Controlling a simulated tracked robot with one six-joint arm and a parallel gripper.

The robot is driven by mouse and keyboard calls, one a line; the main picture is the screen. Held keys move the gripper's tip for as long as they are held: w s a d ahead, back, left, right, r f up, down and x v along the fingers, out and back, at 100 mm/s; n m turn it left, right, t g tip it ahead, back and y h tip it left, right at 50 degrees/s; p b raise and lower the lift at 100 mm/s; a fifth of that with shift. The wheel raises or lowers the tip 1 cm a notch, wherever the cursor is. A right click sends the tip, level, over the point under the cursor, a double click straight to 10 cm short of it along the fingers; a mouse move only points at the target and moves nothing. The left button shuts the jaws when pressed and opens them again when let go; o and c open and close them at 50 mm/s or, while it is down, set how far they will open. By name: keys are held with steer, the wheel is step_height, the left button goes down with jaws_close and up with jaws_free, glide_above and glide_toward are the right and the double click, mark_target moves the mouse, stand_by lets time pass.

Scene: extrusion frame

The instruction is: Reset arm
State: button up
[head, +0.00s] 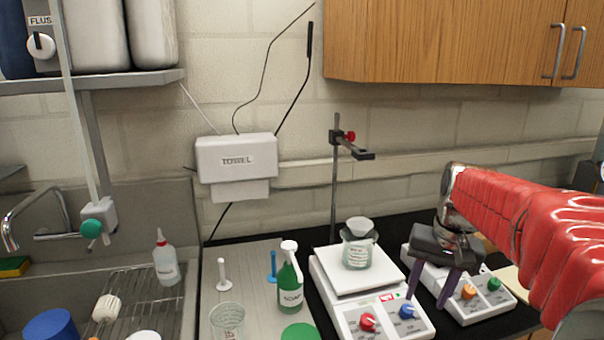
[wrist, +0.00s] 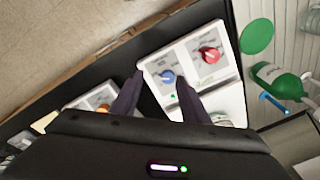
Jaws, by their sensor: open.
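My red-sleeved arm reaches in from the right in the head view. My gripper (head: 434,286) points down over the bench, between two hot plates, with its two dark fingers apart and nothing between them. In the wrist view my gripper (wrist: 158,85) also shows open and empty, its fingers over the black bench top and the edge of a hot plate. The left hot plate (head: 342,282) has a red knob (head: 368,321) and a blue knob (head: 407,311). The right hot plate (head: 478,303) has an orange knob (head: 468,292) and a green knob (head: 494,284), and is partly behind my gripper.
A beaker (head: 357,252) with a funnel stands on the left hot plate. A stand (head: 335,190) rises behind it. A green soap bottle (head: 290,285) stands left of the plate. The sink and drying rack (head: 140,298) are at left. Wooden cabinets (head: 450,42) hang above.

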steer(key=s+a+f+n+t, duration=0.1)
steer(key=s+a, duration=0.4)
steer(key=s, duration=0.5)
steer(key=s+a+f+n+t, duration=0.1)
steer(key=s+a+n+t, duration=0.2)
steer(key=s, duration=0.7)
steer(key=shift+a+f+h, duration=0.3)
steer(key=shift+a+f, duration=0.05)
steer(key=shift+a, duration=0.7)
